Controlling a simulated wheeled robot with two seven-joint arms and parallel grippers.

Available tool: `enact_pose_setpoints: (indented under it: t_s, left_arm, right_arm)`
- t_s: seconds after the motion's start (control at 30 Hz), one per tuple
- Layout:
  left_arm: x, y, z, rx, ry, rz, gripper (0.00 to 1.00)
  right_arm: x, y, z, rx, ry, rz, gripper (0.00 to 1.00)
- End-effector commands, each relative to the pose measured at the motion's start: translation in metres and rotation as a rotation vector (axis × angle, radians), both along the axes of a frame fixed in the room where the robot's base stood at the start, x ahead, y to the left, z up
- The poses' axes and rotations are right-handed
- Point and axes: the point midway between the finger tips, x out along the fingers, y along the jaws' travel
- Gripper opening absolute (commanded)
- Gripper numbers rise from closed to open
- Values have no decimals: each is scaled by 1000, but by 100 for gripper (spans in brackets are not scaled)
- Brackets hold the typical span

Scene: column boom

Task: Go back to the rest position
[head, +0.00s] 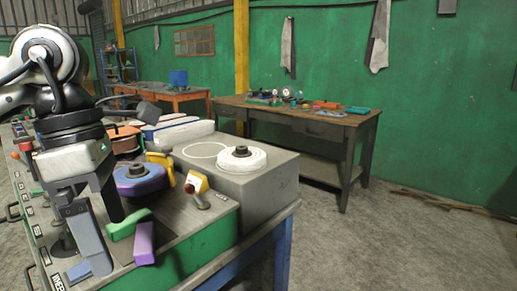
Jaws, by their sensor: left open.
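My left gripper (100,225) hangs at the left over a grey-topped bench (180,228), fingers pointing down. Its jaws are apart, and I see nothing held between them. A green block (128,223) and a purple block (144,243) lie just right of the fingers. It is not clear whether the fingers touch the bench or the green block. My right gripper is not in view.
A purple wheel (139,180), a yellow part (162,164) and a red-knobbed lever (197,187) are close right of the gripper. A white disc (242,160) sits on a grey box (255,190). Beyond stands a cluttered wooden table (350,120).

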Motion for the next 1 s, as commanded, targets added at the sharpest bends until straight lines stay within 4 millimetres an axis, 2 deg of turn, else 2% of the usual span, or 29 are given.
enact_pose_setpoints:
  t_s: [0.03,0.17,0.37,0.5,0.6,0.67,0.73,0.83,0.93,1.0]
  left_arm:
    - [-2,-14,-10,-50,35,-20,100]
    - [-11,-49,-27,-198,118,-55,100]
    - [-35,-116,-45,-520,321,-69,100]
    - [-54,-170,-40,-872,562,13,100]
    - [-54,-196,-27,-1137,761,151,100]
    - [-46,-203,-20,-1287,879,265,100]
    - [-29,-205,-17,-1449,1016,429,100]
    - [3,-195,-28,-1647,1205,717,100]
    - [36,-174,-64,-1794,1377,1072,100]
    - [53,-154,-103,-1859,1483,1357,100]
  right_arm:
    - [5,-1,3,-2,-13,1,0]
    - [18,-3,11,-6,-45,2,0]
    - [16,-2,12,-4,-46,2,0]
    - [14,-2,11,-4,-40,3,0]
    - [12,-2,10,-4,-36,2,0]
    - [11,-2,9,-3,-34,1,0]
    - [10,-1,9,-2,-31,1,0]
    - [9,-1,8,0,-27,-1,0]
    - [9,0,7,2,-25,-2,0]
    - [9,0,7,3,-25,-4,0]
